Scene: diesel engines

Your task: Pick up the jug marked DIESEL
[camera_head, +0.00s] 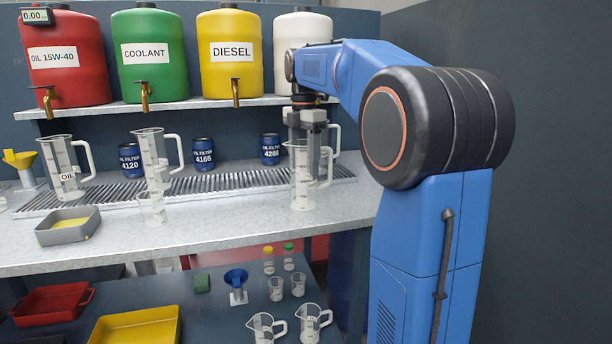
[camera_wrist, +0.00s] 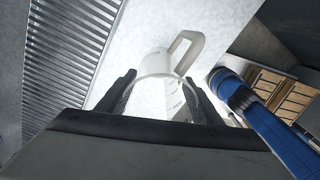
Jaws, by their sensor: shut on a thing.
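My gripper (camera_head: 308,145) points down at the right end of the counter and is shut on a clear jug (camera_head: 302,185) with a handle on its right. In the wrist view, the jug (camera_wrist: 160,68) sits between the two dark fingers of my gripper (camera_wrist: 160,92). No label on this jug can be read. It appears upright; whether its base touches the counter I cannot tell. The word DIESEL shows on the yellow tank (camera_head: 230,75) on the upper shelf. Another jug (camera_head: 65,160), marked OIL, stands at the left.
An unlabelled jug (camera_head: 152,155) stands mid-counter behind a small beaker (camera_head: 152,209). Several blue oil filters, one here (camera_head: 204,153), stand behind the drip grate (camera_head: 235,181). A grey tray (camera_head: 68,232) lies front left. The counter (camera_head: 235,225) is clear between beaker and held jug.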

